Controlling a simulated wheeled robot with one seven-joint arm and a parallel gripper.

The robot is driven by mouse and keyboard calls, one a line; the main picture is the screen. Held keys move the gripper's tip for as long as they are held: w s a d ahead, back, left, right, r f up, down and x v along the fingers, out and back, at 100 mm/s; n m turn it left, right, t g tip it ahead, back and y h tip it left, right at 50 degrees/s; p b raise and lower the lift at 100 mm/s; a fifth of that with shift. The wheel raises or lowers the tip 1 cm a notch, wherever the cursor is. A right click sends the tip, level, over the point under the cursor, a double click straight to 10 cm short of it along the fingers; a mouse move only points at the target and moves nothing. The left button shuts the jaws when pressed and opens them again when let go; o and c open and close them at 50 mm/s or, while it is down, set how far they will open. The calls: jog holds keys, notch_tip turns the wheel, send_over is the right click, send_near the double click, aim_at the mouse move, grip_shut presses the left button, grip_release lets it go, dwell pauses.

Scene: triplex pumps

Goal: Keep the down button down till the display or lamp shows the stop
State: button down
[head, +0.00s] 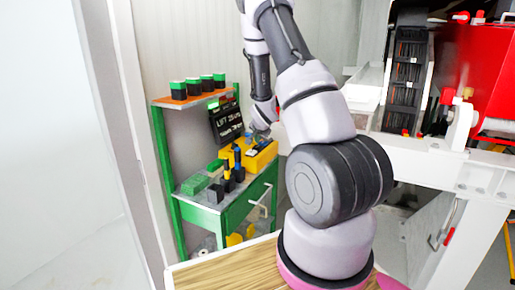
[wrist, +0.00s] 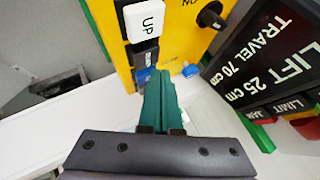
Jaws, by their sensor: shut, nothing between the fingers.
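The yellow control box (wrist: 185,35) fills the top of the wrist view, with a white UP button (wrist: 145,20) and a dark button (wrist: 145,52) below it, its label unreadable. My gripper (wrist: 159,78) is shut and empty, its teal fingertips at the lower edge of the dark button. I cannot tell whether they press it. The black display (wrist: 265,60) reads LIFT 25 cm and TRAVEL 70 cm; a LIMIT label (wrist: 290,106) sits below, and I cannot tell whether its lamp is lit. In the head view the display (head: 227,121) stands behind the yellow box (head: 262,158).
In the head view, a green bench (head: 222,217) holds green blocks (head: 195,184) and dark upright items (head: 228,178). A shelf (head: 190,99) with several green-topped cans is above. A white beam (head: 425,160) runs to the right.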

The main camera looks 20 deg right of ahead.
jog(key=shift+f, duration=0.1)
jog(key=shift+f, duration=0.3)
